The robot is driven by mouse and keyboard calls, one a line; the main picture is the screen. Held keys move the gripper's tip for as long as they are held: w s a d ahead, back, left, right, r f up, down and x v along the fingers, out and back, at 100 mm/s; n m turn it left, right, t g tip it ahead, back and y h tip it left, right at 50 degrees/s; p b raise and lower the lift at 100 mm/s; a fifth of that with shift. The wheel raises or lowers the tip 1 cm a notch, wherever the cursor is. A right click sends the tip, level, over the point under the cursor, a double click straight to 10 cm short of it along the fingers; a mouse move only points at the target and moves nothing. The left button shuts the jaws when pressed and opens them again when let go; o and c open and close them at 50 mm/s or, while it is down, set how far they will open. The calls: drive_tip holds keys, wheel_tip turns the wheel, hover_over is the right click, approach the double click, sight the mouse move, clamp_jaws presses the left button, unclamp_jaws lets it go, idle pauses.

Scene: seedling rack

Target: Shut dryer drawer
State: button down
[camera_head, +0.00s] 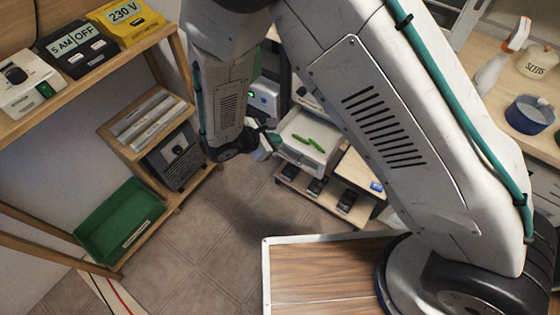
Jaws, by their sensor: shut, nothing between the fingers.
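The dryer drawer (296,154) is a white, open-topped drawer standing out from its unit near the middle of the view. Several green pods lie in it. My gripper (264,153) is small in the view, at the end of my arm, just left of the drawer's front left corner. It is shut and empty. I cannot tell whether it touches the drawer. My arm hides most of the dryer unit and part of the drawer's surroundings.
Below the drawer a wooden shelf (290,180) holds several dark devices. At left a wooden rack carries a green crate (118,222), a dark speaker-like box (176,160) and labelled boxes. A bench at right holds a blue pot (530,114). Tiled floor (220,235) is free between.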

drive_tip(key=s+a+f+n+t+y, duration=0.1)
drive_tip(key=s+a+f+n, duration=0.15)
drive_tip(key=f, duration=0.45)
drive_tip(key=s+a+f+n+t+y, duration=0.1)
drive_tip(key=s+a+f+n, duration=0.15)
drive_tip(key=f, duration=0.35)
drive_tip(key=w+d+r+x, duration=0.1)
drive_tip(key=r+x, duration=0.1)
drive_tip(key=x, duration=1)
drive_tip(key=shift+w+d+n, duration=0.3)
drive_tip(key=shift+d, duration=0.1)
drive_tip(key=shift+w, duration=0.15)
